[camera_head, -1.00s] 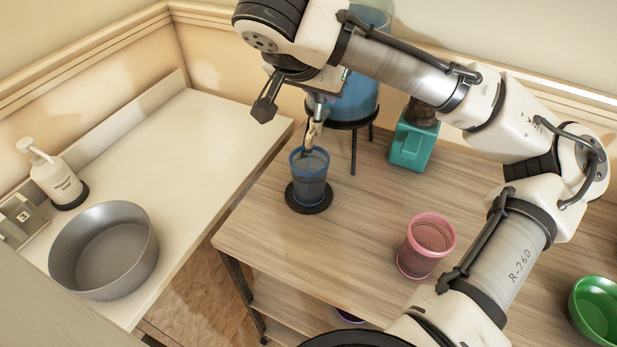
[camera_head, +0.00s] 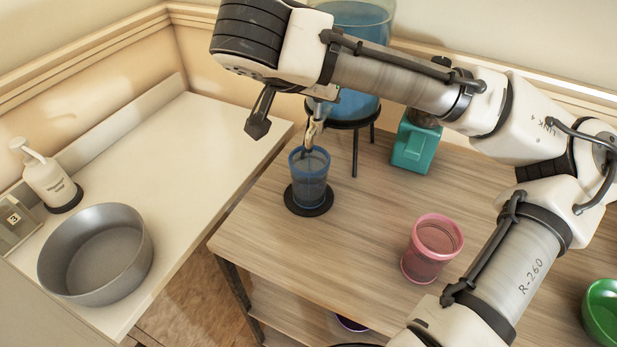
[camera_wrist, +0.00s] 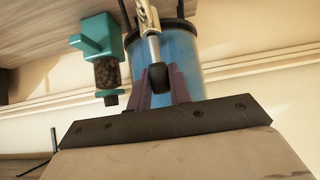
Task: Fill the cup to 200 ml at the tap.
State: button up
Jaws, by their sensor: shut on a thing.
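A blue-rimmed, see-through cup (camera_head: 310,175) stands upright on a round black coaster (camera_head: 312,207) under the metal tap (camera_head: 312,130) of a tank of blue water (camera_head: 357,100). The tap's spout is just over the cup's mouth. I cannot read the level in the cup. In the wrist view, my gripper (camera_wrist: 163,76) is shut on the black tap handle (camera_wrist: 160,87), with its purple fingers at either side. The water tank (camera_wrist: 184,58) is behind the handle there. In the head view my arm hides most of the gripper.
A pink cup (camera_head: 432,250) stands to the right on the wooden table (camera_head: 290,250), and a green bowl (camera_head: 602,312) is at the right edge. A teal dispenser (camera_head: 414,145) is beside the tank. On the white counter at left are a grey basin (camera_head: 95,255) and a pump bottle (camera_head: 48,178).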

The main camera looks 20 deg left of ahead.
jog(key=shift+s+t+b, duration=0.35)
jog(key=shift+t+b, duration=0.35)
jog(key=shift+b, duration=0.55)
jog(key=shift+s+t+b, duration=0.3)
jog(key=shift+t+b, duration=0.4)
jog(key=shift+b, duration=0.5)
dwell(5.5)
